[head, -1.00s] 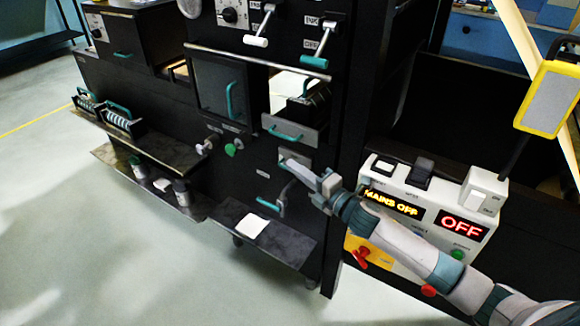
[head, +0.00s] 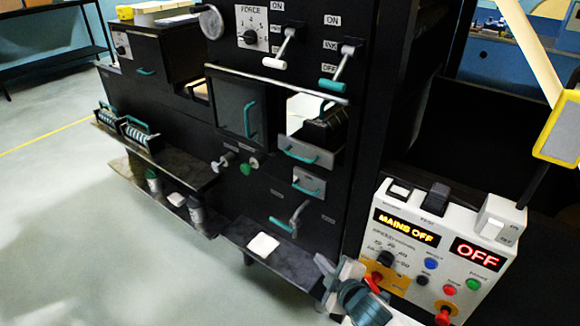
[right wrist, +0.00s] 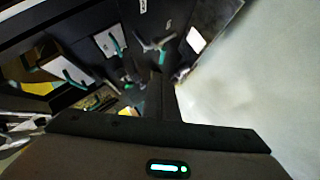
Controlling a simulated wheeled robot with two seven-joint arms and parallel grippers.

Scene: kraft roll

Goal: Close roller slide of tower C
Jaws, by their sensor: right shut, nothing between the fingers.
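The roller slide (head: 312,152) has a grey front with a teal handle and carries a dark roller (head: 326,128). It sticks out of the lit opening in the black machine. In the right wrist view its front (right wrist: 62,70) appears at left. My right gripper (head: 328,275) is shut and empty, low in front of the machine, below and right of the slide and touching neither it nor its handle. I cannot read a tower letter. My left gripper is not in view.
Below the slide are a small grey drawer (head: 309,183) and a crank (head: 298,215). A low dark shelf (head: 290,258) holds a white pad (head: 264,245). A control box (head: 440,250) reading MAINS OFF stands right of my gripper. The floor at left is clear.

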